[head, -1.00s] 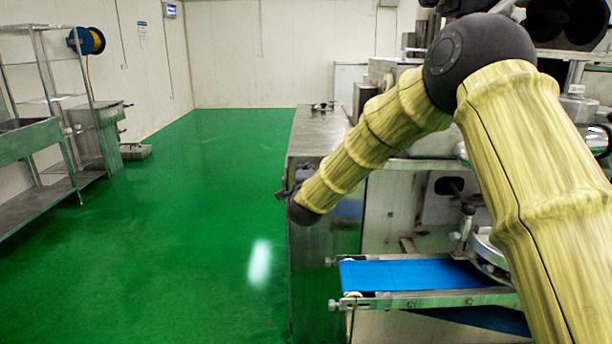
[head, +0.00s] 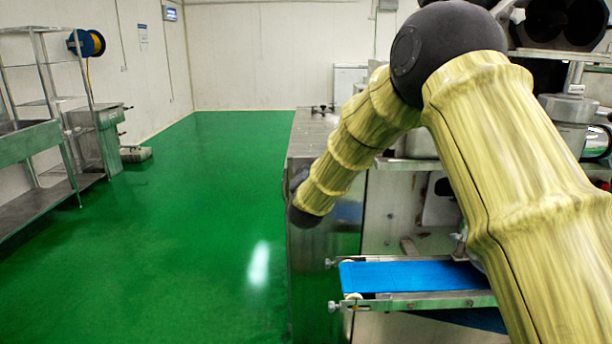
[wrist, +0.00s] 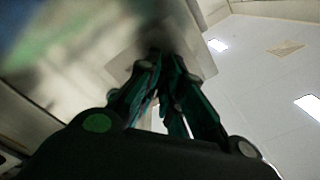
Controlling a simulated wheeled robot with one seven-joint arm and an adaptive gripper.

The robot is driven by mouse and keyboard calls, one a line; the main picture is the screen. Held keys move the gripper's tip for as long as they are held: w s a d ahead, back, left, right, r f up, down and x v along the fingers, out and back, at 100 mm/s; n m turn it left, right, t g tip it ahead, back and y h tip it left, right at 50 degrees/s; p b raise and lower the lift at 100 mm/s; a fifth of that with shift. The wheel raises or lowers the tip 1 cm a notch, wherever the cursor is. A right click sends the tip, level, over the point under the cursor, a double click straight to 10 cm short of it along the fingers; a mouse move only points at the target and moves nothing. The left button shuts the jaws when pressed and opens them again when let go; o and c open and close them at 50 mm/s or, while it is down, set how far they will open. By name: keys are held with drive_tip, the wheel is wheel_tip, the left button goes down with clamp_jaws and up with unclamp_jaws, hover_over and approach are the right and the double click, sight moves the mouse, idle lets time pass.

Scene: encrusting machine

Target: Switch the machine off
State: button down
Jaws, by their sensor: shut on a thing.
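The encrusting machine (head: 330,240) is a steel cabinet at the right in the head view. Its blue conveyor belt (head: 420,275) sticks out at the front. My forearm reaches to the machine's left front edge and hides most of that side and my gripper in the head view. In the wrist view my gripper (wrist: 163,62) has its dark green-and-black fingers drawn together at the tips, against a pale metal plate (wrist: 120,60) of the machine. It is shut on a small dark part there, apparently the switch. The fingers hide its shape and position.
The green floor (head: 200,230) left of the machine is clear. A steel rack and table (head: 40,150) stand along the left wall, with a blue hose reel (head: 86,43) above. The belt frame (head: 420,300) juts out below my forearm.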

drive_tip(key=shift+f, duration=0.1)
idle(0.4)
drive_tip(key=c, duration=1.6)
unclamp_jaws()
drive_tip(key=shift+o, duration=0.2)
drive_tip(key=shift+s, duration=0.1)
drive_tip(key=s, duration=1.2)
drive_tip(key=shift+a, duration=0.1)
